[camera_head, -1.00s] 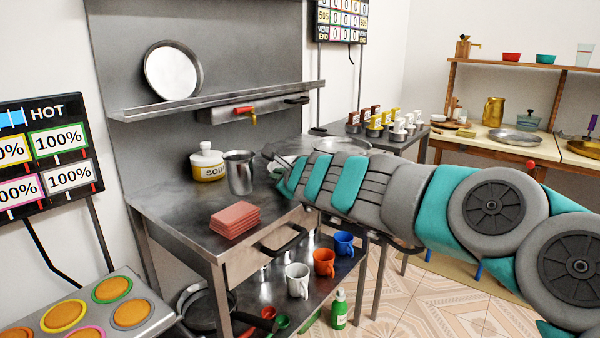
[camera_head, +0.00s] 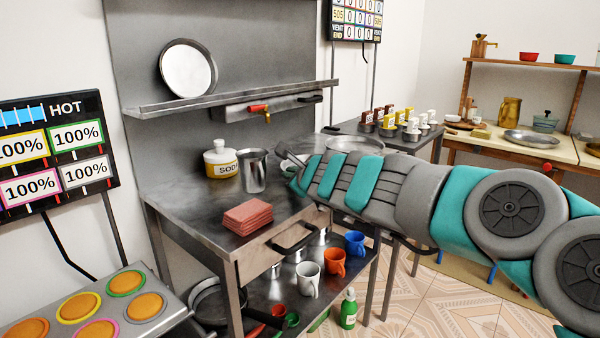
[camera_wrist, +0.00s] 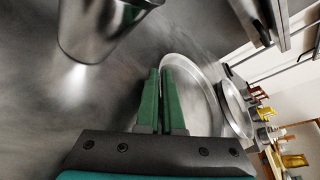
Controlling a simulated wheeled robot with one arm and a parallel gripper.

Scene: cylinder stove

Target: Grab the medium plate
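A round steel plate lies on the steel table beyond my gripper in the head view, mostly hidden by my arm. In the wrist view this plate (camera_wrist: 195,95) is just right of the green fingers of my gripper (camera_wrist: 159,70). The fingers are close together, and its near rim appears to pass between their tips. The fingertips are hidden in the head view. A larger round dish (camera_head: 354,145) stands on the side table; it shows in the wrist view (camera_wrist: 235,108). Another round plate (camera_head: 188,68) leans upright on the wall shelf (camera_head: 230,97).
A steel cup (camera_head: 252,172) stands close to my gripper, beside the soda jar (camera_head: 220,160). Red folded cloths (camera_head: 247,217) lie at the table's front. Several condiment holders (camera_head: 400,125) stand on the side table. Mugs (camera_head: 308,279) fill the lower shelf.

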